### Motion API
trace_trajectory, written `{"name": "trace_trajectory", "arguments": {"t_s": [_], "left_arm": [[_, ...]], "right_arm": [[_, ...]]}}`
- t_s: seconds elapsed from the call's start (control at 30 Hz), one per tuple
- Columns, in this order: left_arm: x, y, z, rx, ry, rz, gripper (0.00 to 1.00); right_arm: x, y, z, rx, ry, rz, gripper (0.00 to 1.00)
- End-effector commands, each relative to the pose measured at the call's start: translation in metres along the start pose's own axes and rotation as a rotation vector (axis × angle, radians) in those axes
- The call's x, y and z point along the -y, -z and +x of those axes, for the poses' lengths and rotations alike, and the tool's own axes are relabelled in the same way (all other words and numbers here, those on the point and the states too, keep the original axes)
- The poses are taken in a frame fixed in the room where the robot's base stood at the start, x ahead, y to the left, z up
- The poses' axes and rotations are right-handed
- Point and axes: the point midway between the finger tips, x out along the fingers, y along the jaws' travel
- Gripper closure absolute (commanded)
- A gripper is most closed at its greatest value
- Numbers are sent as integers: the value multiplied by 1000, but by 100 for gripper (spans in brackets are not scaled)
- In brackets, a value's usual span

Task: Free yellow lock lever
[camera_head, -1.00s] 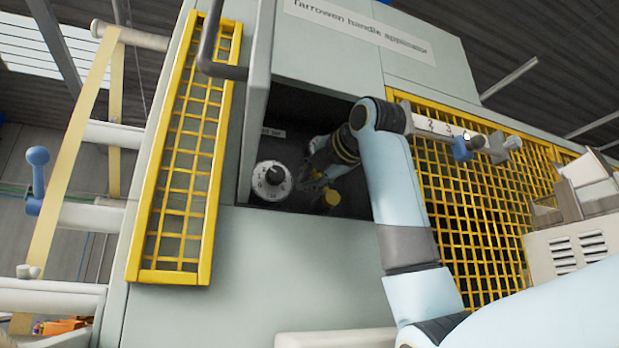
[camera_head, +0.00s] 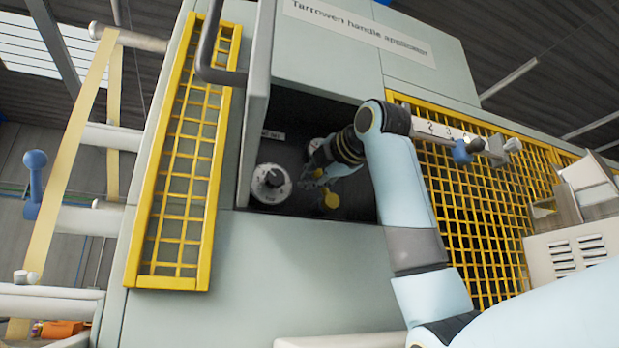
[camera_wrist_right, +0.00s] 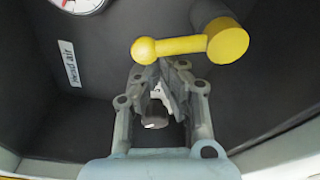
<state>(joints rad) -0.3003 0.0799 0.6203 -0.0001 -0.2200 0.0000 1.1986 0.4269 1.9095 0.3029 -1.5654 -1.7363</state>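The yellow lock lever (camera_wrist_right: 180,46) shows in the right wrist view as a bar with a ball at its left end and a round hub at its right. In the head view the yellow lever (camera_head: 327,201) is in the dark recess, below my right gripper. My right gripper (camera_head: 314,179) reaches into the recess. In the right wrist view the fingers of my right gripper (camera_wrist_right: 160,68) draw together at the tips with nothing seen between them. The tips appear just short of the ball end; contact cannot be told. My left gripper is out of view.
A white dial (camera_head: 271,184) is at the recess's left; a white gauge (camera_wrist_right: 78,4) shows in the wrist view. A "Head air" label (camera_wrist_right: 70,64) is on the wall. The open door (camera_head: 258,90) and yellow mesh guards (camera_head: 185,170) flank the recess.

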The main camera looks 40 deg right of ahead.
Motion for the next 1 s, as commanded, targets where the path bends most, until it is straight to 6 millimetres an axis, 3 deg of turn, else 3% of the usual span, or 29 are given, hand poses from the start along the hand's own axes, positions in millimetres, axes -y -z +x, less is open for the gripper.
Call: {"name": "trace_trajectory", "arguments": {"t_s": [0.7,1.0], "left_arm": [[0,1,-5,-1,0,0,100],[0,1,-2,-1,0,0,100]], "right_arm": [[-8,-38,-5,4,-82,576,100],[-6,-48,-7,2,-105,734,100]]}}
